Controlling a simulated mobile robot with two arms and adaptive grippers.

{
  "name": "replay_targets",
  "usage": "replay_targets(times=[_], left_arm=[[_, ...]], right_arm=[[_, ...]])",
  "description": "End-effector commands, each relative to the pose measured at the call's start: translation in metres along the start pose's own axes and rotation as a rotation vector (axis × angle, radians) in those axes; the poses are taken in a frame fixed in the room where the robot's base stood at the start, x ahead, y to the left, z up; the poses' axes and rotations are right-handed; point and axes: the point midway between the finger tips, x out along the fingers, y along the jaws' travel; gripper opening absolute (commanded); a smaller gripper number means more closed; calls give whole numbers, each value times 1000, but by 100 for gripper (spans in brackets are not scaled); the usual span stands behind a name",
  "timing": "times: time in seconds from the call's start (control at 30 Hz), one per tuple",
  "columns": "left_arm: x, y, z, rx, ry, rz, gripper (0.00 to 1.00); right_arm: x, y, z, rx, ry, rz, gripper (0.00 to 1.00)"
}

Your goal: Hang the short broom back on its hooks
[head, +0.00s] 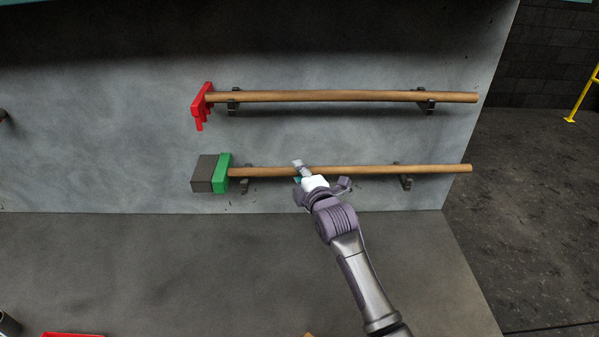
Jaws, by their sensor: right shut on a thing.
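The short broom has a green head (222,173) with a dark grey bristle block (203,173) at its left end. Its wooden handle (360,170) runs nearly level to the right across the grey wall. My right gripper (306,174) is shut on the handle, left of its middle. A left hook (245,185) and a right hook (406,184) show at the handle, mostly below it. I cannot tell whether the handle rests in them or is just in front of or above them. My left gripper is not in view.
A red rake (201,104) with a wooden handle hangs on two hooks above the broom. A grey surface (220,265) below the wall is mostly clear, with a red object (72,335) at its front edge. A yellow frame (584,95) stands far right.

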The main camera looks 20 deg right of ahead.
Motion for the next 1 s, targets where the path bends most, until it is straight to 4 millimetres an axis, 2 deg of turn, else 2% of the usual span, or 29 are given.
replay_targets(times=[0.17,1.0], left_arm=[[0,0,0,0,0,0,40],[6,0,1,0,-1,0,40]], right_arm=[[0,2,0,1,0,6,0],[2,-12,1,1,0,5,0]])
